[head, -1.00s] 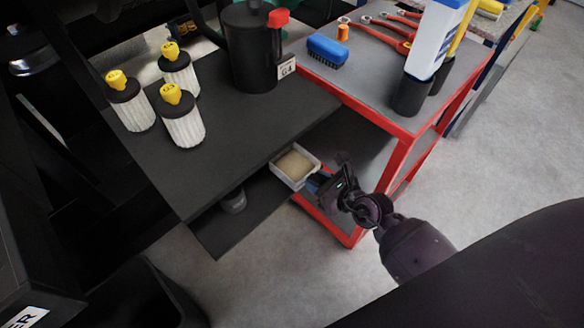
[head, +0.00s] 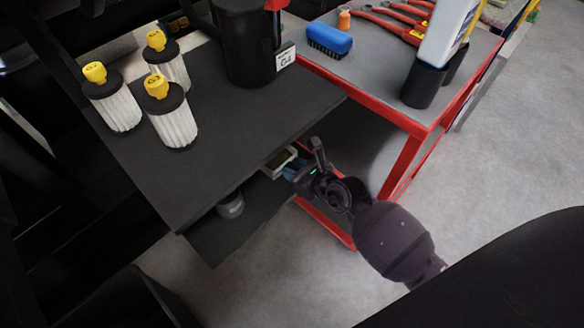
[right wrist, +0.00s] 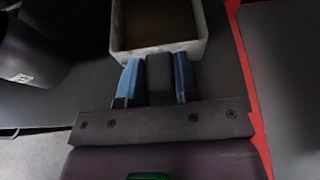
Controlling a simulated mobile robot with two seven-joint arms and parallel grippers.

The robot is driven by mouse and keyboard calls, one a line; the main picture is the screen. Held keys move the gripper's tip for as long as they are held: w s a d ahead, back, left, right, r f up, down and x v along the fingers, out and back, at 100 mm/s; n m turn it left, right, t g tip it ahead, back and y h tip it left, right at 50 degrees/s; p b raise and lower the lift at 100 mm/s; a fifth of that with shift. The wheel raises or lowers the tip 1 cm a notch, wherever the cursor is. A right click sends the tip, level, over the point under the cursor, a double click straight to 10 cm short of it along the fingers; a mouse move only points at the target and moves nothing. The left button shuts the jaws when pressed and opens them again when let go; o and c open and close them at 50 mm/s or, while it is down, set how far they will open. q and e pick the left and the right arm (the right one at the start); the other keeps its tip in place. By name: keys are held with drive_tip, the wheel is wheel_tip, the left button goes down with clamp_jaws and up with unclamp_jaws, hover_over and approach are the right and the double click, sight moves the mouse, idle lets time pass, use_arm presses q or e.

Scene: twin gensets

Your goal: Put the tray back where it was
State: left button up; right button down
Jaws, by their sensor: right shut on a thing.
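The small white tray (head: 270,171) is at the edge of the black upper shelf, partly under it and partly hidden by that shelf and my gripper. In the right wrist view, the open tray (right wrist: 203,42) lies straight ahead, with a brownish inside. My right gripper (head: 292,173) is at the tray's near side. In the right wrist view, its two blue fingers (right wrist: 159,78) are shut on a dark block-like handle at the tray's near wall. My left gripper is not in view.
The black upper shelf (head: 225,130) holds several items, including three yellow-capped filters (head: 170,118) and a black canister (head: 245,45). A grey cup (head: 231,206) stands on the lower shelf (head: 235,238). A red-framed cart (head: 400,165) stands close on the right.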

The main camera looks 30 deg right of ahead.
drive_tip(key=shift+r, duration=0.2)
drive_tip(key=shift+f, duration=0.2)
drive_tip(key=c, duration=1.2)
unclamp_jaws()
drive_tip(key=o, duration=0.4)
drive_tip(key=shift+c, duration=0.2)
drive_tip(key=shift+r, duration=0.1)
